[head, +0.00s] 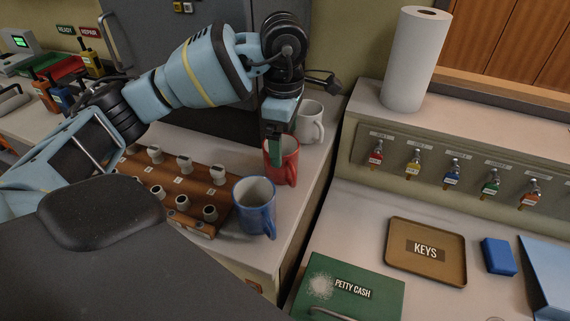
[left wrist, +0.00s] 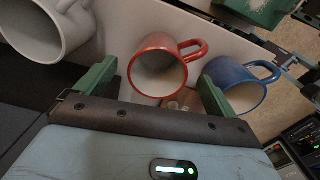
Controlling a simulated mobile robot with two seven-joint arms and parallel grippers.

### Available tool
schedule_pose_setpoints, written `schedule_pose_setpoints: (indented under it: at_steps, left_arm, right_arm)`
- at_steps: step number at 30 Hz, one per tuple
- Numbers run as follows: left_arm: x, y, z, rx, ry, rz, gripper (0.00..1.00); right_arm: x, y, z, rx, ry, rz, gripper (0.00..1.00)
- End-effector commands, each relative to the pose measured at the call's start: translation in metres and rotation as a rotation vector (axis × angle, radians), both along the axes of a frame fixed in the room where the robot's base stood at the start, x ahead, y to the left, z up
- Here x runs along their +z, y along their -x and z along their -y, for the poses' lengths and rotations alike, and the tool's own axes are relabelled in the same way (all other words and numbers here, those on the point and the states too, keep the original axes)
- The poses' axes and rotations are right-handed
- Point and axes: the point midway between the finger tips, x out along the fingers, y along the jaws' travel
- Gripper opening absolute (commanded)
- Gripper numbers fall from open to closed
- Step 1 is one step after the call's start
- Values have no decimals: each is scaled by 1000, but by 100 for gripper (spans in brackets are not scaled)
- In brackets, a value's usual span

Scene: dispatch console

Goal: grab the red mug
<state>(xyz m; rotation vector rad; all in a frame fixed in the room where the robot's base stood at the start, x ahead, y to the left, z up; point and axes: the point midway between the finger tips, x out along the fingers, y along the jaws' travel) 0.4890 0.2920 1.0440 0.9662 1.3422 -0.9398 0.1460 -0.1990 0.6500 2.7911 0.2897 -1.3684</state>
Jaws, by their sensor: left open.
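The red mug (head: 283,170) stands upright on the white counter between a white mug (head: 309,122) behind it and a blue mug (head: 255,207) in front. My left gripper (head: 274,148) is over the red mug and partly hides it in the head view. In the left wrist view, my left gripper (left wrist: 155,92) is open, with one green finger on each side of the red mug (left wrist: 163,66). The mug's handle points to the upper right there. I cannot tell whether either finger touches it. My right gripper is not in view.
The blue mug (left wrist: 236,84) is close to one finger in the left wrist view. A wooden rack (head: 176,184) with several white pegs or cups lies left of the mugs. A paper towel roll (head: 416,60), keys tray (head: 427,250) and petty cash box (head: 349,290) are to the right.

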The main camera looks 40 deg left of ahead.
Motion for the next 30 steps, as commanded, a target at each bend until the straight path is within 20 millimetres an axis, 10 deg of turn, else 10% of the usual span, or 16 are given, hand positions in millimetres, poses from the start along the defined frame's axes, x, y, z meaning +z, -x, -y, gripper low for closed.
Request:
schedule_pose_setpoints:
  at_steps: [24, 30]
  left_arm:
    - [-49, 0, -3, 2, 0, 6, 94]
    - [-49, 0, -3, 2, 0, 6, 68]
  right_arm:
    - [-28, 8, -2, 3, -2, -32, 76]
    - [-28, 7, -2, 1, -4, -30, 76]
